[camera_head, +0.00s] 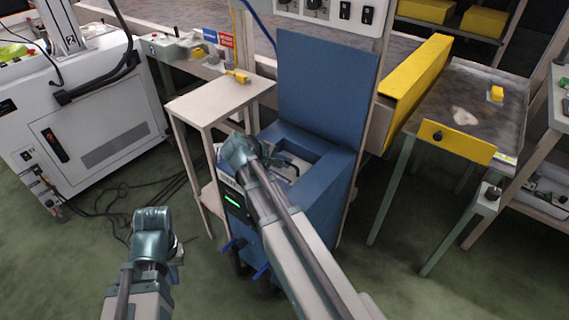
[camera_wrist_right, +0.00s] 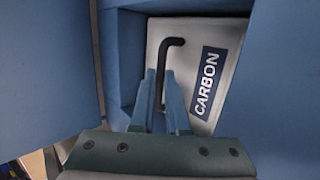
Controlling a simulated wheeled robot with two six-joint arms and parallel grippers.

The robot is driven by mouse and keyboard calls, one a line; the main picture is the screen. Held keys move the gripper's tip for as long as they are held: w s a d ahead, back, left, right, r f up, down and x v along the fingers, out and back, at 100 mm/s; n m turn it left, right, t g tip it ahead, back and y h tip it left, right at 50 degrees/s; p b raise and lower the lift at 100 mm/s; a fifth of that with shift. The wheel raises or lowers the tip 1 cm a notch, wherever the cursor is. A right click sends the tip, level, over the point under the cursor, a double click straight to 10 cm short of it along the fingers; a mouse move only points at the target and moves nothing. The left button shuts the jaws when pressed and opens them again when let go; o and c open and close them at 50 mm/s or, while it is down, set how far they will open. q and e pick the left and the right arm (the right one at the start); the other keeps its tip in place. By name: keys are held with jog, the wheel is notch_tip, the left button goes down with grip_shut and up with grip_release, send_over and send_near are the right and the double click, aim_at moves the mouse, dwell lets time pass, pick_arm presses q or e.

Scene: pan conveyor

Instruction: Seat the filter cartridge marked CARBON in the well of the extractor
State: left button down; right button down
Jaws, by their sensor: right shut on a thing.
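The blue extractor (camera_head: 318,75) stands mid-view with its lid upright behind the well. The filter cartridge, a pale metal block (camera_wrist_right: 225,40) with a dark bent handle (camera_wrist_right: 173,42) and a CARBON label (camera_wrist_right: 207,80), is between the blue well walls (camera_wrist_right: 122,60) in the right wrist view. It looks slightly turned against the walls; its depth cannot be told. My right gripper (camera_wrist_right: 160,90) is shut on the handle; in the head view it reaches over the well (camera_head: 290,164), and my wrist hides part of it. My left gripper (camera_head: 150,228) is low at left, away from the extractor, fingers mostly hidden.
A small side table (camera_head: 210,100) with a yellow item (camera_head: 237,76) stands left of the extractor. A white machine (camera_head: 100,115) is further left, with cables on the floor. A bench with a yellow front (camera_head: 455,142) is at right. Green floor lies open around my left arm.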

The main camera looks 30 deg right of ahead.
jog(key=c, duration=1.4)
grip_release()
jog(key=shift+f, duration=0.1)
jog(key=o, duration=0.5)
jog(key=shift+r, duration=0.25)
jog(key=p+v, duration=0.7)
jog(key=v, duration=0.4)
jog(key=shift+p, duration=0.4)
jog(key=shift+s+a+r, duration=0.1)
jog(key=shift+a+r, duration=0.15)
jog(key=shift+a, duration=0.15)
